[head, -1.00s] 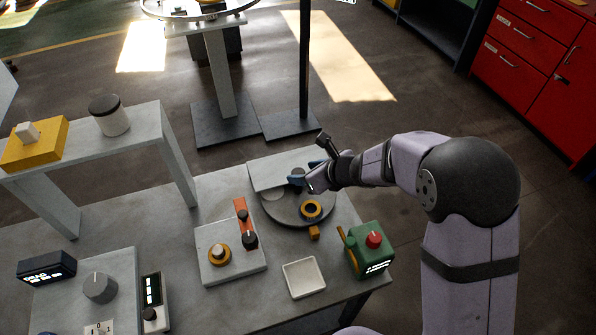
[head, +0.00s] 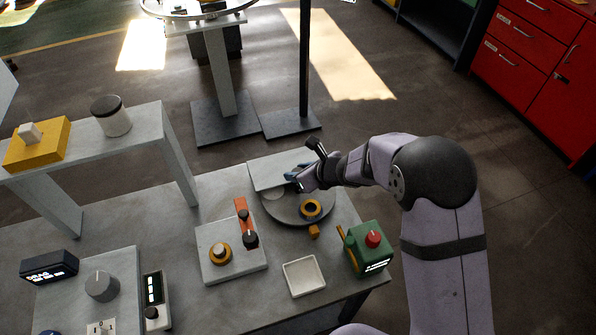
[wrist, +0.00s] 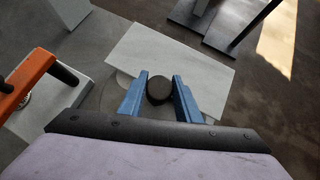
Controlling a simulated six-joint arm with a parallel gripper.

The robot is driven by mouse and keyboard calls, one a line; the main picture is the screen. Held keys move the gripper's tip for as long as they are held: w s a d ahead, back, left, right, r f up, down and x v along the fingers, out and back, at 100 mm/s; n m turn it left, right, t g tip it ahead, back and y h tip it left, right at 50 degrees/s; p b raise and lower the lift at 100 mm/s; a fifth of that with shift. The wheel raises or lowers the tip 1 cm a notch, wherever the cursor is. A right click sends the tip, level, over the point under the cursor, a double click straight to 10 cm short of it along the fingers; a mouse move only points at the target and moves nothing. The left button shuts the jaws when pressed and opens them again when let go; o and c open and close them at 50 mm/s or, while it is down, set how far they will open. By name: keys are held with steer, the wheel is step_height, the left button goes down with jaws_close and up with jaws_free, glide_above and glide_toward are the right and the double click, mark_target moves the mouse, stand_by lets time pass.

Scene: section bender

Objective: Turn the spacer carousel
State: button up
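The spacer carousel (head: 287,212) is a dark grey round disc on the bench, its far part under a pale cover plate (head: 262,172). My gripper (head: 292,174) is over the far side of the disc, by the plate's edge. In the wrist view, my gripper's blue fingers (wrist: 159,85) are apart, with a dark round knob (wrist: 160,90) between them. A narrow gap seems to show on each side of the knob. In the head view my gripper hides the knob.
A small orange block (head: 314,231) is at the disc's near edge. A green box with a red knob (head: 373,238) stands to the right. A white tray (head: 304,276) is in front, and a plate with an orange lever (head: 240,211) is to the left.

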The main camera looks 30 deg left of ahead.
jaws_close()
steer(key=shift+r+n+g+p, duration=0.15)
steer(key=shift+n+g+p, duration=0.15)
steer(key=shift+n+p, duration=0.35)
steer(key=shift+n+g+y+p, duration=0.3)
steer(key=shift+n+g+p, duration=0.1)
steer(key=shift+p, duration=0.25)
steer(key=shift+f+n+g+p, duration=0.2)
steer(key=shift+n+g+p, duration=0.4)
steer(key=shift+n+g, duration=0.85)
steer(key=shift+f+n+g+b, duration=0.15)
steer(key=shift+n+g+b, duration=1.3)
steer(key=shift+n+b, duration=0.65)
steer(key=shift+n+g+h+b, duration=0.4)
steer(key=shift+n+h+b, duration=0.15)
steer(key=shift+n, duration=0.25)
steer(key=shift+s+r+n+g+h+b, duration=0.1)
steer(key=shift+r+n+g+h+b, duration=0.2)
steer(key=shift+n+g+b, duration=0.6)
steer(key=shift+t, duration=0.3)
